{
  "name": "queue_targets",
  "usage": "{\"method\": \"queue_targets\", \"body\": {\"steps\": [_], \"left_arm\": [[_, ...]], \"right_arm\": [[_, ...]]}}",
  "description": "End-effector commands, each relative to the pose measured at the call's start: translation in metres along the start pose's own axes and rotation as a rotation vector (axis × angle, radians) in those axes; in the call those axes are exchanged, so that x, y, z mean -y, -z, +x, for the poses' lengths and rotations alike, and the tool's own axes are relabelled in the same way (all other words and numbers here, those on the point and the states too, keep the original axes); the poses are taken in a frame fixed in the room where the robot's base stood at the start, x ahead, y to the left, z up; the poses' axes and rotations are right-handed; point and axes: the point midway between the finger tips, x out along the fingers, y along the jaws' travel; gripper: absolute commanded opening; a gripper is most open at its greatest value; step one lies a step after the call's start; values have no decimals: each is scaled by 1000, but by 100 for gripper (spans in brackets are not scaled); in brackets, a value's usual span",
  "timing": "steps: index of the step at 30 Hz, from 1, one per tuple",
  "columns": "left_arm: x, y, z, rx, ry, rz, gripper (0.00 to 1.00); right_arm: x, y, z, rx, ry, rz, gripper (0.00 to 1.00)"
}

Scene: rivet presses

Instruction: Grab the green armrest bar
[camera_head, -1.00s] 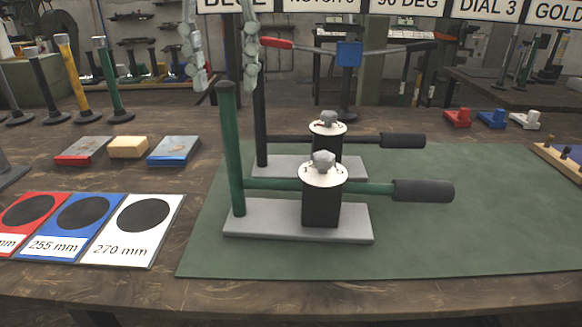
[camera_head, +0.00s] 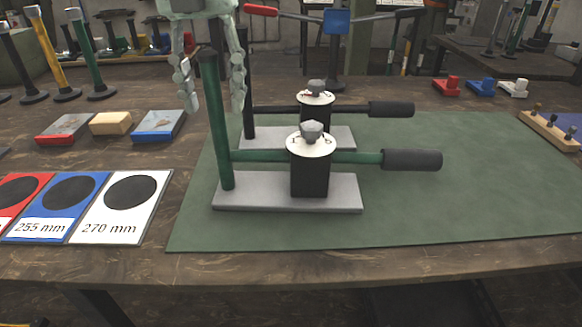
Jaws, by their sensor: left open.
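The front press has a green upright bar (camera_head: 219,140) at the left end of its grey base plate (camera_head: 335,194). A green horizontal bar (camera_head: 258,155) runs right from it, through a black block (camera_head: 310,176), to a black grip (camera_head: 411,160). My left gripper (camera_head: 214,106) comes down from above. It is open, with one finger on each side of the upper part of the green upright bar in the picture. I see no finger touching the bar; the exact depth is unclear. My right gripper is not in view.
A second press with a black upright bar (camera_head: 248,95) and black grip (camera_head: 391,109) stands close behind. Both are on a green mat (camera_head: 480,205). Size cards (camera_head: 122,205) and small blocks (camera_head: 110,123) lie left. The mat's right part is clear.

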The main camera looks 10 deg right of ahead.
Motion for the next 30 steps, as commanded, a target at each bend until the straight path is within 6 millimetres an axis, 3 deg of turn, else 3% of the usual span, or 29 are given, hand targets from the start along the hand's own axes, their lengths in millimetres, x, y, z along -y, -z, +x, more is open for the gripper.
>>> {"method": "queue_targets", "body": {"steps": [1, 12, 30], "left_arm": [[0, 0, 0, 0, 0, 0, 44], [0, 0, 0, 0, 0, 0, 0], [0, 0, -4, 2, 1, 0, 0]], "right_arm": [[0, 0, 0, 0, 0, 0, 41], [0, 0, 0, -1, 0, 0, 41], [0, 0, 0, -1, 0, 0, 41]]}}
